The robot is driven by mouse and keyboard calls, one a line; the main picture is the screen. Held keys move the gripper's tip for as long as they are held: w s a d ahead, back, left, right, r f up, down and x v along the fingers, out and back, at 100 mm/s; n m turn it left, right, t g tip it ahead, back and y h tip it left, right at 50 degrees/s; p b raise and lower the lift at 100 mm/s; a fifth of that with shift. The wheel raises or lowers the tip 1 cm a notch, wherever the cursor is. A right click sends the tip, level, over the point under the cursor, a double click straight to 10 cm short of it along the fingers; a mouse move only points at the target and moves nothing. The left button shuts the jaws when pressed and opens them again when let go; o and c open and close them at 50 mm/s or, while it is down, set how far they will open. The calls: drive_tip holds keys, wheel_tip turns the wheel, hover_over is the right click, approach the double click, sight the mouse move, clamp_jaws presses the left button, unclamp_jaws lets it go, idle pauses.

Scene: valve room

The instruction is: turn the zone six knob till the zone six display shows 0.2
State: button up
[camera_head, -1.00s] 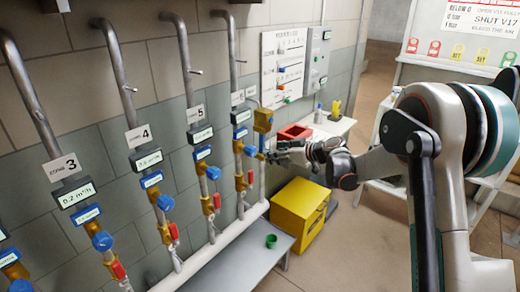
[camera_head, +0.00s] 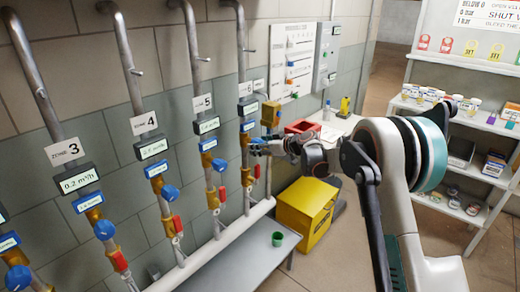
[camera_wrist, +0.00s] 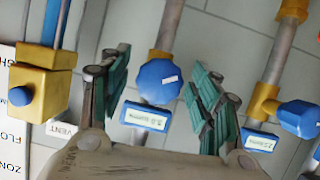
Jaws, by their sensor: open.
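The zone six pipe (camera_head: 241,60) is the rightmost tall pipe on the wall in the head view. Its display (camera_head: 247,108) is a dark box whose reading is too small to make out. The zone six knob (camera_wrist: 160,82) is blue with a white mark and sits between my fingers in the wrist view. A blue-framed plate (camera_wrist: 145,116) with unclear text is beside it. My gripper (camera_wrist: 157,70) is open, a finger on either side of the knob, with no clear contact. In the head view my gripper (camera_head: 258,147) largely hides the knob.
A yellow box with a blue button (camera_wrist: 36,92) is close to my left finger in the wrist view. The zone five knob (camera_wrist: 301,119) is to the right. A yellow crate (camera_head: 307,215) and a low grey bench (camera_head: 240,257) stand below.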

drive_tip(key=shift+w+a+f, duration=0.1)
drive_tip(key=shift+w+a, duration=0.05)
drive_tip(key=shift+a, duration=0.05)
drive_tip(key=c, duration=1)
drive_tip(key=shift+c, duration=0.2)
